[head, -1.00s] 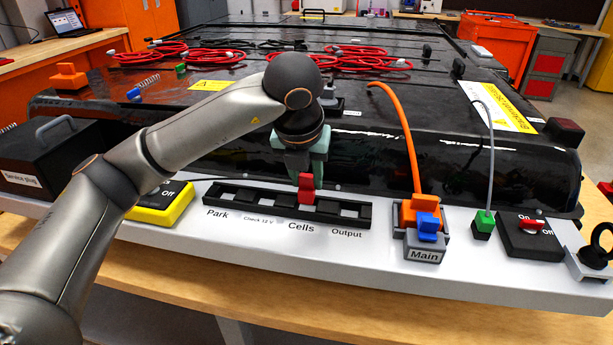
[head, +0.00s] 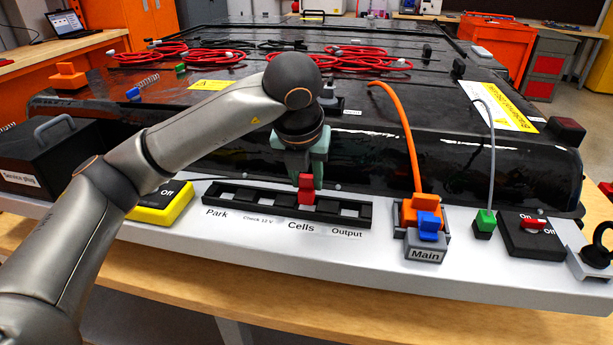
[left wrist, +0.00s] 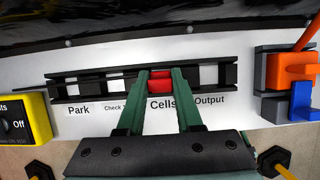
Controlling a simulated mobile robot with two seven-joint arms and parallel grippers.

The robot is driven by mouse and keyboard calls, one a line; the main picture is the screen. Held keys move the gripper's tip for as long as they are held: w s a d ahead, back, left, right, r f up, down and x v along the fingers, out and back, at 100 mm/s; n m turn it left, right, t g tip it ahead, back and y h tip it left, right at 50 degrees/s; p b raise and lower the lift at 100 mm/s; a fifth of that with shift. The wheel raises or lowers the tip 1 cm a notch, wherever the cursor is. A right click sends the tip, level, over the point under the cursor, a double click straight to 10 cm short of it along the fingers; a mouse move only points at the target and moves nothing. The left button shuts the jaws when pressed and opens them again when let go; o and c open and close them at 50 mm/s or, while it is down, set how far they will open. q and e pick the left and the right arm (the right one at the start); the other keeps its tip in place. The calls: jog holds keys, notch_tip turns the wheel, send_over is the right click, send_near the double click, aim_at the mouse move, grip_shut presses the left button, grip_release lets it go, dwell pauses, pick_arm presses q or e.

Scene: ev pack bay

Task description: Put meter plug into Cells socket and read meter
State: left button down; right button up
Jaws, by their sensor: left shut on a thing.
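The red meter plug (head: 306,189) stands upright at the Cells socket of the black socket strip (head: 271,203), above the Cells label. My left gripper (head: 305,178) is shut on the plug from above. In the left wrist view the green fingers (left wrist: 160,86) sit on both sides of the red plug (left wrist: 160,82), in line with Cells. Whether the plug is fully seated is hard to tell. The yellow meter (head: 160,203) is left of the strip, largely behind my arm; its face shows "Off" and no reading is visible. My right gripper is not in view.
Right of the strip stand the Main connector (head: 425,229) with an orange cable, a green plug (head: 484,223) and an On/Off switch box (head: 530,236). A black service plug box (head: 48,158) is at left. The black pack rises close behind the strip.

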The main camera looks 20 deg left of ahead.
pick_arm(q)
jog(key=shift+f+b, duration=0.95)
jog(key=shift+f, duration=0.15)
jog(key=c, duration=0.5)
grip_release()
jog(key=p+v, duration=0.2)
jog(key=v, duration=1)
jog(key=shift+s+r, duration=0.2)
